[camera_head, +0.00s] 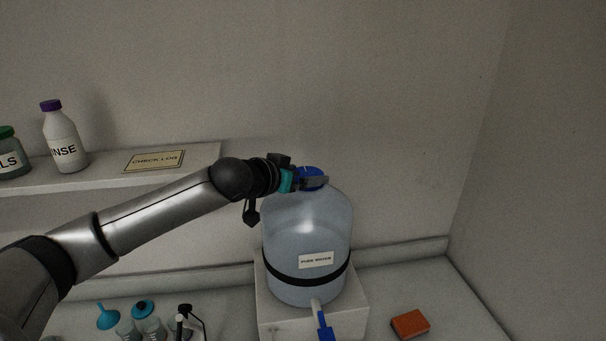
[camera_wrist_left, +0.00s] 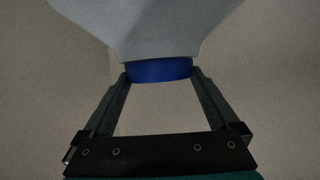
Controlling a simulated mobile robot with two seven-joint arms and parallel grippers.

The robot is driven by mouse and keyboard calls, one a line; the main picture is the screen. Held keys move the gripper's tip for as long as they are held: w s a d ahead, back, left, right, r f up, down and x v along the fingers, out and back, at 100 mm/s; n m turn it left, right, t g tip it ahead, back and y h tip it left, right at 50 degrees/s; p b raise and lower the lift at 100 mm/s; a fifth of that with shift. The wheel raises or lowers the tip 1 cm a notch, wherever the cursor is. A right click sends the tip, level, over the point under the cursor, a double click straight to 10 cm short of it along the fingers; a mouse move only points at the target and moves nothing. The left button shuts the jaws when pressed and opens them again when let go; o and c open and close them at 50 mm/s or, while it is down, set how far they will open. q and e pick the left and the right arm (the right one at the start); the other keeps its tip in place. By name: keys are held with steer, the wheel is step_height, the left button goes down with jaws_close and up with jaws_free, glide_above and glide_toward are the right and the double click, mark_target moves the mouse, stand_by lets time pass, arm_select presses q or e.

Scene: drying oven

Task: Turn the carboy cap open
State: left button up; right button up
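The carboy (camera_head: 300,225) is a large pale blue, see-through bottle with a black band and a "PURE WATER" label. It stands upright on a white block. Its blue cap (camera_head: 312,171) is on top, partly hidden by my left gripper (camera_head: 316,181). In the left wrist view the cap (camera_wrist_left: 158,70) sits between the tips of my two fingers, one on each side and touching its rim as far as I can see. The gripper (camera_wrist_left: 158,80) is shut on the cap. The carboy's shoulder fills the top of that view. My right gripper is not in view.
A blue-handled spigot (camera_head: 325,331) sticks out at the carboy's base. An orange sponge-like block (camera_head: 410,324) lies on the right of the counter. Small bottles and a blue funnel (camera_head: 108,316) stand at the lower left. A shelf (camera_head: 207,164) holds bottles and a "CHECK LOG" sign (camera_head: 154,160).

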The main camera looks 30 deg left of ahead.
arm_select(q)
steer(key=c, duration=0.6)
